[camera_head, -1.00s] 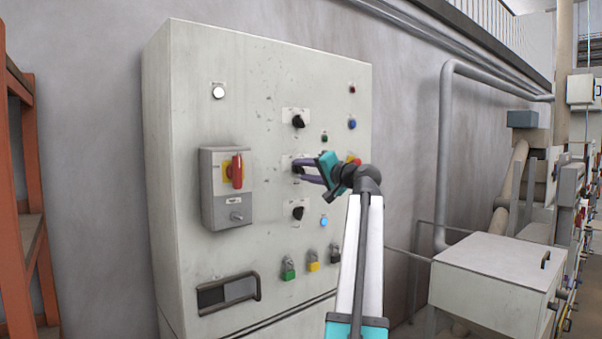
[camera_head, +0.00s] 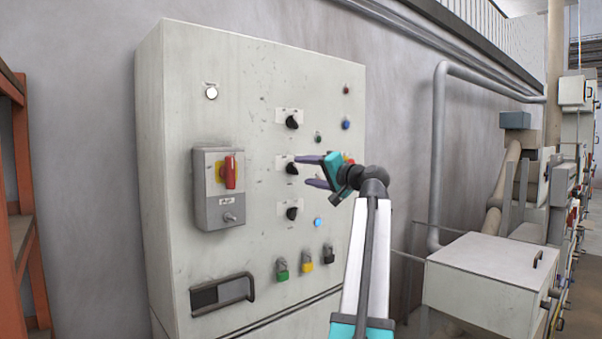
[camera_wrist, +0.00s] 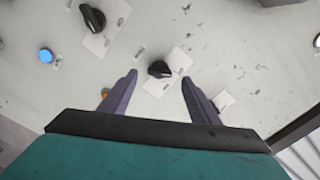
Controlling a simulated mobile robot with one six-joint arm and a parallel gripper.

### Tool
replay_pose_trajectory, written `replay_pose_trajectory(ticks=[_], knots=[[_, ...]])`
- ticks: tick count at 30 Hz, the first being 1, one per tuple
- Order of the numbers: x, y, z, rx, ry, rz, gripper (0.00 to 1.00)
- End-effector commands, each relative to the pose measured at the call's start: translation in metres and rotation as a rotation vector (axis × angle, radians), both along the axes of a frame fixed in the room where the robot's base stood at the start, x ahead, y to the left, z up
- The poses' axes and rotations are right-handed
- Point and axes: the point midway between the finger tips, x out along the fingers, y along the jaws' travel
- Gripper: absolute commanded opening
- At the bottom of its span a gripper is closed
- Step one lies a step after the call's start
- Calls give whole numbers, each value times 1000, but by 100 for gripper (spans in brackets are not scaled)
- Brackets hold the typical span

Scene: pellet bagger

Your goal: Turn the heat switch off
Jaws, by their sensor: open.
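Three black rotary knobs on white label plates stand in a column on the grey cabinet front (camera_head: 265,85): upper (camera_head: 292,122), middle (camera_head: 292,168) and lower (camera_head: 292,213). Their labels are too small to read, so I cannot tell which is the heat switch. My gripper (camera_head: 303,171) is open and empty just right of the middle knob in the head view. In the wrist view the middle knob (camera_wrist: 159,69) shows just beyond and between my spread fingertips (camera_wrist: 158,77), apart from both. Another knob (camera_wrist: 92,18) is at upper left there.
A red rotary handle (camera_head: 230,172) on a grey box is left of the knobs. A blue lamp (camera_head: 318,222) is beside the lower knob. A white box (camera_head: 485,275) stands at right.

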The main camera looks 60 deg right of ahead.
Motion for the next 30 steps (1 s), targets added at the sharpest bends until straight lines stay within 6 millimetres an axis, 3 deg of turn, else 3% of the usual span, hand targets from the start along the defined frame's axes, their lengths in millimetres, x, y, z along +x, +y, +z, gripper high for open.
replay_pose_trajectory(ticks=[15, 30], knots=[[-75, 26, 0, -2, -2, -2, 56], [-87, 30, 1, -1, -1, 0, 56]])
